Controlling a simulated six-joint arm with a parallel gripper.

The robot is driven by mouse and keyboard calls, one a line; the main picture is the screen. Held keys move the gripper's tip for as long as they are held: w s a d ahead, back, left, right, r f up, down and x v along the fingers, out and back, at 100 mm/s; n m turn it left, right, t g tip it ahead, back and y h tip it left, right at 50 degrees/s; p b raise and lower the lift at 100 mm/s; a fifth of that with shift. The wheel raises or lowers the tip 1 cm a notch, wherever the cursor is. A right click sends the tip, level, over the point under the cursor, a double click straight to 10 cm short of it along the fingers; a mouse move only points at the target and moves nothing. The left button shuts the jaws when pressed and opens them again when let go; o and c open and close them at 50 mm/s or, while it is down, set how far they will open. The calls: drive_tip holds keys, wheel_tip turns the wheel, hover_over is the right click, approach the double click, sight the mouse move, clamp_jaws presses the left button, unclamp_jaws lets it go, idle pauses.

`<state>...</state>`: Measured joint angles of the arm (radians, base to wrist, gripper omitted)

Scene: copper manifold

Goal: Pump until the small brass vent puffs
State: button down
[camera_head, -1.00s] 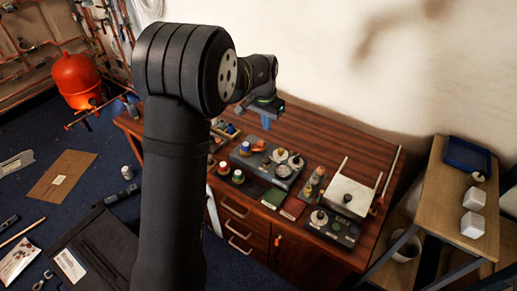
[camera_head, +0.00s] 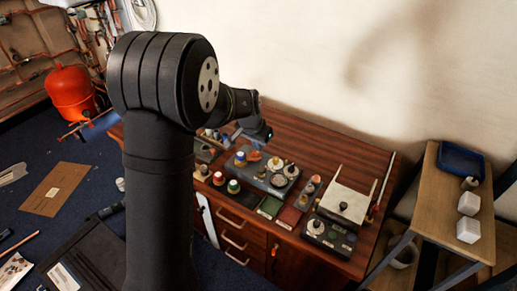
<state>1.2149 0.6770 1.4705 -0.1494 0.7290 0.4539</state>
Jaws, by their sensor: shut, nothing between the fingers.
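My gripper (camera_head: 238,137) hangs at the end of my arm, shut and empty, above the left part of the wooden bench. It is small and dark in this view, partly in front of the bench top. Below and right of it is a grey box (camera_head: 262,178) with an orange part, round brass-coloured knobs and a dial on top. A small brass-coloured fitting (camera_head: 278,163) stands on that box. I cannot tell whether it is the vent. No puff shows. I cannot tell which part is the pump. My gripper appears apart from the box.
A dark panel (camera_head: 328,234) with round controls stands at the bench's front right, with a pale plate (camera_head: 348,200) behind it. Red and green-capped pieces stand at the front left. A shelf (camera_head: 430,210) with a blue tray (camera_head: 461,160) stands right. The bench's back is clear.

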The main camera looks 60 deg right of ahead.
approach(262, 169)
drive_tip(key=x, duration=0.2)
drive_tip(key=d+x, duration=0.1)
drive_tip(key=x, duration=0.2)
drive_tip(key=shift+f, duration=0.7)
drive_tip(key=shift+f, duration=1)
drive_tip(key=shift+a+f, duration=0.1)
drive_tip(key=shift+f, duration=0.1)
drive_tip(key=shift+r, duration=0.35)
drive_tip(key=d+v, duration=0.1)
drive_tip(key=v, duration=1.2)
drive_tip(key=shift+r, duration=0.5)
